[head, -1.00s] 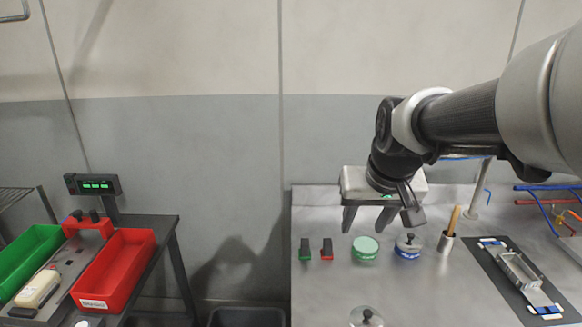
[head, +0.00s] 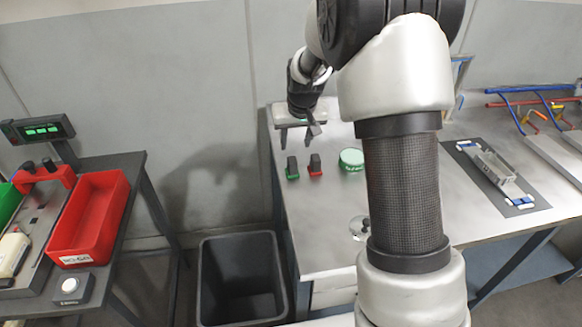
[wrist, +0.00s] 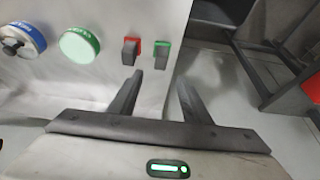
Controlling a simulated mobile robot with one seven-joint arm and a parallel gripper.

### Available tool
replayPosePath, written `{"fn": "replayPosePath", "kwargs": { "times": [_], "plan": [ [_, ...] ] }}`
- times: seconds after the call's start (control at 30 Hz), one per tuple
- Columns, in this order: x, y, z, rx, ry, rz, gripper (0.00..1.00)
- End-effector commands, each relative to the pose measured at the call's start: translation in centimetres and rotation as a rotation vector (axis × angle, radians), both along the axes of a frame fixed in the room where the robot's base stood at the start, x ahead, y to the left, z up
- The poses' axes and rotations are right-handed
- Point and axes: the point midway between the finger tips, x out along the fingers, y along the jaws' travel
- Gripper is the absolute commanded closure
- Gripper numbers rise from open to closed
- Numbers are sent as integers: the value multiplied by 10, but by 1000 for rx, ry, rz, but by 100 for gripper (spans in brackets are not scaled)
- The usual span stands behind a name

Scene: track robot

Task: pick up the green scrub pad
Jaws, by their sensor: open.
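A small block with a green base and a dark upper part (head: 292,168), which looks like the green scrub pad, stands near the left edge of the metal table (head: 310,225). The wrist view shows this block (wrist: 161,52) ahead of the fingers, roughly in line with the gap between them. My gripper (head: 299,138) is open and empty, apart from the block. In the wrist view its two dark fingers (wrist: 160,80) are spread.
A similar red block (head: 315,165) stands beside the green one. A round green-rimmed tin (head: 350,159) and a blue-rimmed knobbed one (wrist: 25,36) are farther along. A dark bin (head: 213,285) stands left of the table. A red tray (head: 112,217) is at far left.

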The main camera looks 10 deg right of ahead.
Motion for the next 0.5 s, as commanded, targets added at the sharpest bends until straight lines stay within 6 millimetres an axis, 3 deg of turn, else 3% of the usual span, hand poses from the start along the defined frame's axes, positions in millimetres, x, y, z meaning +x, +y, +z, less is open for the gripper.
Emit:
{"fn": "replayPosePath", "kwargs": {
  "times": [0.2, 0.5],
  "plan": [
    [17, 0, -43, 0, 2, 1, 56],
    [27, 0, -66, 0, -1, 1, 56]
  ]
}}
